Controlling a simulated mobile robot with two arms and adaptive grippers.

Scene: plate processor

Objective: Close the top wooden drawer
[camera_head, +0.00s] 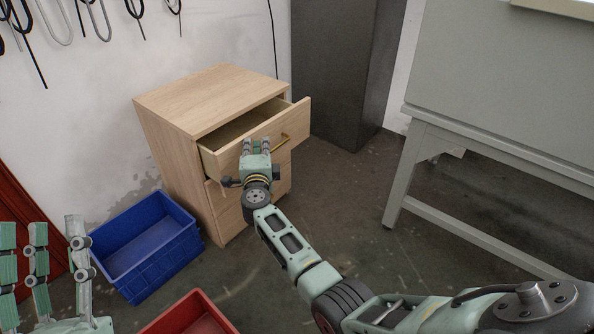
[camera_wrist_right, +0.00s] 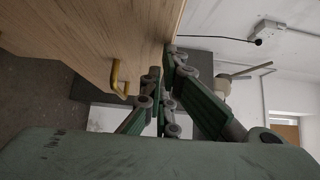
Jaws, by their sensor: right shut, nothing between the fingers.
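The top wooden drawer (camera_head: 238,137) of the light wooden cabinet (camera_head: 205,92) is pulled partly out. A brass handle (camera_head: 281,145) sits on the front and also shows in the right wrist view (camera_wrist_right: 120,80). My right gripper (camera_head: 256,146) is shut and empty, with its fingertips at the drawer front, left of the handle. I cannot tell whether they touch the wood. In the right wrist view its fingers (camera_wrist_right: 163,90) lie beside the wooden front. My left gripper (camera_head: 55,228) is open and empty at the lower left.
A blue crate (camera_head: 148,280) stands on the floor left of the cabinet, and a red crate (camera_head: 170,319) is at the bottom edge. A dark grey cabinet (camera_head: 335,70) stands behind. A grey table (camera_head: 480,170) is at the right. Floor between cabinet and table is clear.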

